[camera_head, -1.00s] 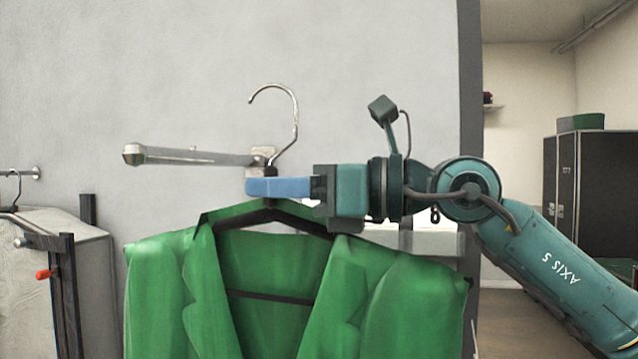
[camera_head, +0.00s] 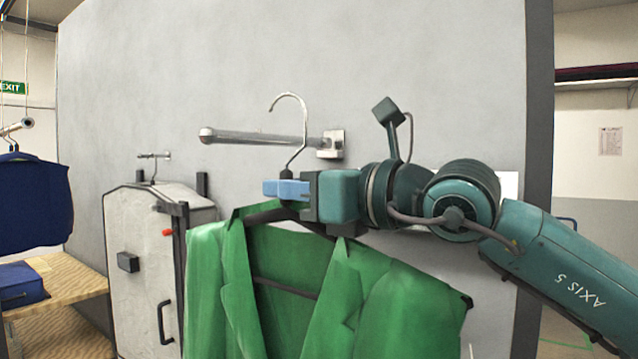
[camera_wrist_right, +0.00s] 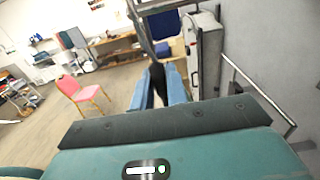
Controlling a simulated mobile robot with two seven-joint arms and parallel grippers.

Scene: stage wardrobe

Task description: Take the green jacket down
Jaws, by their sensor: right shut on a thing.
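The green jacket (camera_head: 390,300) hangs upright on a dark hanger with a metal hook (camera_head: 296,122). My right gripper (camera_head: 287,190) is shut on the hanger's neck, just below the hook and above the collar. The hook's curve stands clear above the wall rail (camera_head: 262,138), and its shank crosses in front of the rail. I cannot tell the depth gap between them. In the right wrist view the blue fingers (camera_wrist_right: 160,92) close around the dark hanger neck (camera_wrist_right: 156,78). The jacket's lower part is cut off by the frame. My left gripper is not in view.
A pale grey case-like item (camera_head: 150,260) hangs or stands by the wall on the left. A dark blue garment (camera_head: 32,203) hangs at far left above a wooden bench (camera_head: 70,280). A pink chair (camera_wrist_right: 82,95) stands on open floor.

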